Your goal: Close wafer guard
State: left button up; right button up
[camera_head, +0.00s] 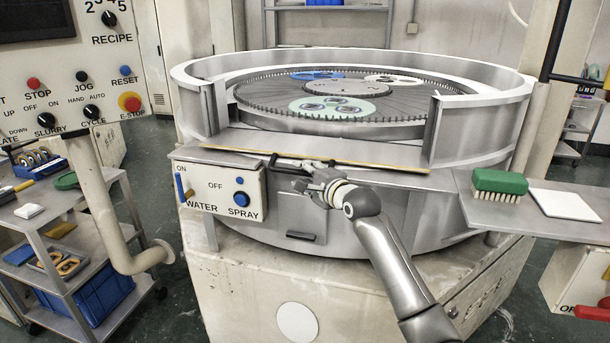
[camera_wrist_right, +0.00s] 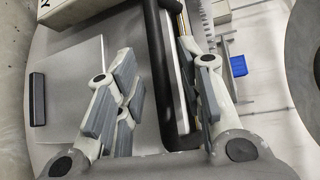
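The round lapping machine has a tall grey ring guard (camera_head: 470,118) with a gap at its front. In the head view, a flat, lowered panel with a yellow edge (camera_head: 355,163) spans this gap; it seems to be the wafer guard. A black handle (camera_wrist_right: 157,70) runs along it and also shows in the head view (camera_head: 273,161). My right gripper (camera_head: 307,172) is at this handle. In the wrist view my right gripper (camera_wrist_right: 163,95) is open, with the black bar between its spread fingers, nearer the right one. Contact cannot be told. My left gripper is out of view.
A WATER SPRAY box (camera_head: 222,190) stands close left of my right gripper. A shelf (camera_head: 465,205) at right holds a green brush (camera_head: 499,183) and a white pad (camera_head: 563,204). A control panel (camera_head: 75,95) and a cart (camera_head: 60,285) are at left.

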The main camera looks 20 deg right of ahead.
grip_shut()
dwell(0.3)
